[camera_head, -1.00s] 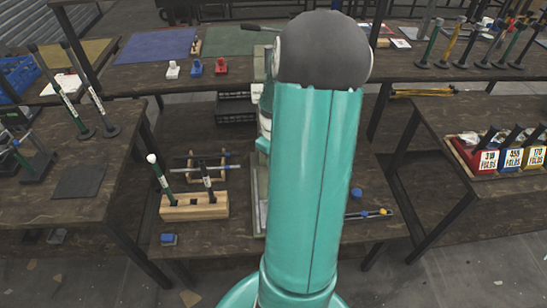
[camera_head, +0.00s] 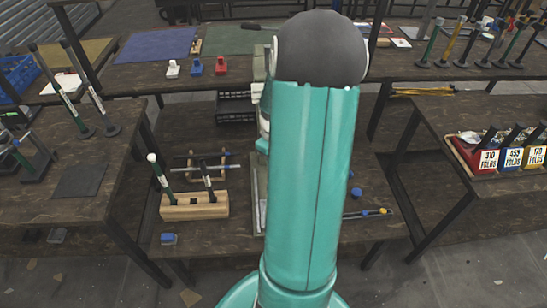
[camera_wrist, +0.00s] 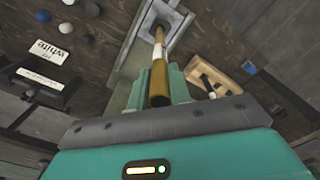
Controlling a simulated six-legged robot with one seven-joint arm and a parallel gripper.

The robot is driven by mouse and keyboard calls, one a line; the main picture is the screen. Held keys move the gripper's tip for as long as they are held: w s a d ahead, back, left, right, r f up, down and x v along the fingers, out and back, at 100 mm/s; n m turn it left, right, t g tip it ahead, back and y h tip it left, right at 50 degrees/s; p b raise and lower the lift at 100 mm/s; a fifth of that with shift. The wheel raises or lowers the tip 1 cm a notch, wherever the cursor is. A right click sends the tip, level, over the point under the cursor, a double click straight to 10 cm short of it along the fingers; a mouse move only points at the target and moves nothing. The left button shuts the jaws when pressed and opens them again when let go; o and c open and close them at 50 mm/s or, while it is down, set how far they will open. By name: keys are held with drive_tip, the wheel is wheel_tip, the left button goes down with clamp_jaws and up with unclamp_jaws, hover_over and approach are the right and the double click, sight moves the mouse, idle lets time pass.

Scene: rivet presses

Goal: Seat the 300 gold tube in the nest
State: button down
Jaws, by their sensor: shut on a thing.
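In the wrist view my gripper (camera_wrist: 158,88) is shut on a gold tube (camera_wrist: 159,72) with a white band. The tube's far end points at a dark square recess in a pale grey metal press (camera_wrist: 133,52). I cannot tell whether the tip is inside the recess or just in front of it. No number is readable on the tube. In the head view my teal arm hides the gripper, the tube and most of the press; only the press's left edge (camera_head: 262,125) shows.
A wooden rack (camera_head: 195,207) holding a green tube and a dark tube stands left of the press. A blue block (camera_head: 168,239) lies at the bench's front. Fold boxes (camera_head: 487,158) stand on the right bench. A white sign (camera_wrist: 47,51) shows in the wrist view.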

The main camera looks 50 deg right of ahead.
drive_tip(key=shift+f, duration=2.45)
drive_tip(key=c, duration=1.2)
unclamp_jaws()
wheel_tip(320, 180, up, 14)
drive_tip(key=shift+f, duration=0.1)
